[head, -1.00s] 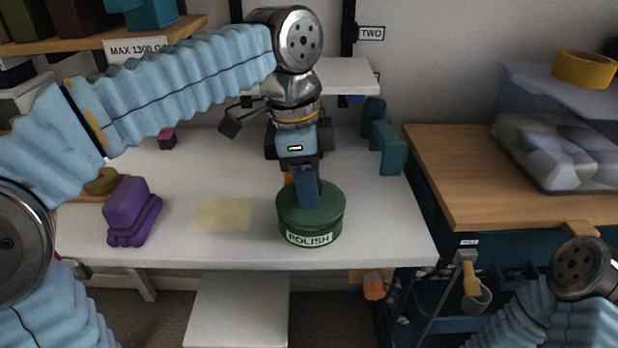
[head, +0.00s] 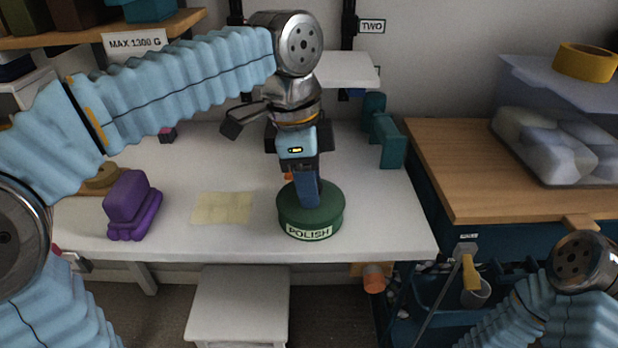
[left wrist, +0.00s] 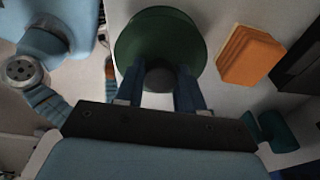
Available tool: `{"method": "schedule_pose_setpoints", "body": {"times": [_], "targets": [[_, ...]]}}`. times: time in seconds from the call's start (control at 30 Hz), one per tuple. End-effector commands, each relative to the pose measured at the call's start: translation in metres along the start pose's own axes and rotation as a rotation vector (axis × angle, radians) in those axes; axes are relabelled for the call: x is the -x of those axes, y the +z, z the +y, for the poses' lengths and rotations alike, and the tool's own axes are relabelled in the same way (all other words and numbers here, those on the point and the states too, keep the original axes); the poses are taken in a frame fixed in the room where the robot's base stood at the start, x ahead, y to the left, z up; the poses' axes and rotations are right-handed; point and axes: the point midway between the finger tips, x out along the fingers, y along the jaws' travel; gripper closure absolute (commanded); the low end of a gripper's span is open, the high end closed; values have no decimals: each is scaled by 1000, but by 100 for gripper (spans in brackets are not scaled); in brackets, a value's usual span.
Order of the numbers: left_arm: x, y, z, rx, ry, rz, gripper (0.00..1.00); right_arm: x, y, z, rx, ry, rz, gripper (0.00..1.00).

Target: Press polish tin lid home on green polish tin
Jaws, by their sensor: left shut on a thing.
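The green polish tin (head: 325,229), with a POLISH label, stands upright near the front edge of the white table. Its dark green lid (head: 331,203) sits on top and looks level; I cannot tell whether it is fully seated. My left gripper (head: 309,203) points down from above, its blue fingers at the lid's middle. In the left wrist view the gripper (left wrist: 160,85) is shut on the dark round knob (left wrist: 160,76) of the lid (left wrist: 150,30). The fingers hide part of the lid. My right gripper is out of view.
A purple object (head: 131,204) and a flat yellowish sheet (head: 222,208) lie left of the tin. Teal blocks (head: 391,150) stand behind it to the right. An orange block (left wrist: 249,55) is beside the tin in the left wrist view. A wooden-topped bench (head: 460,180) is at right.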

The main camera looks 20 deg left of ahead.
Motion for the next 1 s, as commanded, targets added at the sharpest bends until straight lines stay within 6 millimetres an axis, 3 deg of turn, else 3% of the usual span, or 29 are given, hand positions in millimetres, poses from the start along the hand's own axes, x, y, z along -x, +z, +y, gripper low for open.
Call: {"method": "schedule_pose_setpoints", "body": {"times": [0.2,0.23,0.43,0.77,1.0], "targets": [[-3,0,0,0,-1,1,84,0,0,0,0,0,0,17],[-3,0,0,0,-1,1,61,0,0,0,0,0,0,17],[-3,0,0,0,0,0,32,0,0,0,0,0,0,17],[4,0,0,0,0,0,32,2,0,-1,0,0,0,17],[56,-1,-1,0,-4,3,32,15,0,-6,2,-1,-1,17]]}}
